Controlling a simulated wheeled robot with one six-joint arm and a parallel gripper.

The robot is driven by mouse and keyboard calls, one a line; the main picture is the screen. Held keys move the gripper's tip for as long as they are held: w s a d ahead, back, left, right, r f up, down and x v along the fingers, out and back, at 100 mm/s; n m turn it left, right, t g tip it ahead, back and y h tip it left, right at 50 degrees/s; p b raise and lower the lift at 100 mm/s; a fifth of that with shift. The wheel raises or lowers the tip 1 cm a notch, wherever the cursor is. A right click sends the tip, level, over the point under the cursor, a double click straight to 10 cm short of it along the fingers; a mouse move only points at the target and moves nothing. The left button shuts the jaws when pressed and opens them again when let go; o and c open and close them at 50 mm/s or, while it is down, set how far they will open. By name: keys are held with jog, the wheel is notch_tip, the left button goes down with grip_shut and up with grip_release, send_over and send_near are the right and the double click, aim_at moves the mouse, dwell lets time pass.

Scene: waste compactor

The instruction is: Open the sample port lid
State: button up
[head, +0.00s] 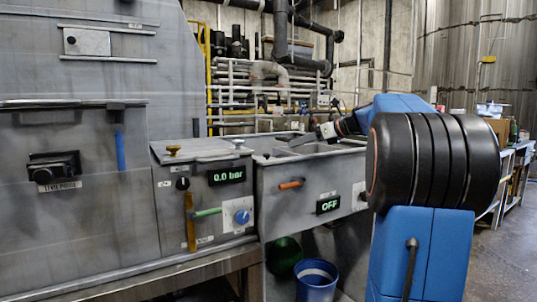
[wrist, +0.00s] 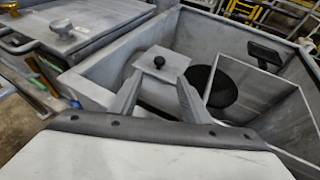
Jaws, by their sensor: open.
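No readable label marks the sample port, so I cannot tell which lid it is. In the wrist view a grey box with a small square lid (wrist: 160,62) and a round black knob (wrist: 159,62) stands inside the grey basin. This lid looks shut. A grey lid (wrist: 85,30) with a brass-coloured knob (wrist: 62,28) tops the unit to the left; it also looks shut. The brass-coloured knob shows in the head view too (head: 173,149). My gripper (wrist: 159,92) is open and empty, its fingers pointing toward the black-knobbed lid. It hangs over the basin in the head view (head: 318,134).
The basin (head: 262,205) has raised walls, with a dark round opening (wrist: 212,88) and a slanted grey panel (wrist: 262,105) right of the lidded box. A "0.0 bar" display (head: 227,176) and an "OFF" display (head: 328,205) face front. A blue bucket (head: 317,283) stands below.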

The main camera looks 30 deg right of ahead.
aim_at(271, 162)
jog(key=x, duration=1.5)
jog(key=shift+s+f, duration=0.1)
grip_shut()
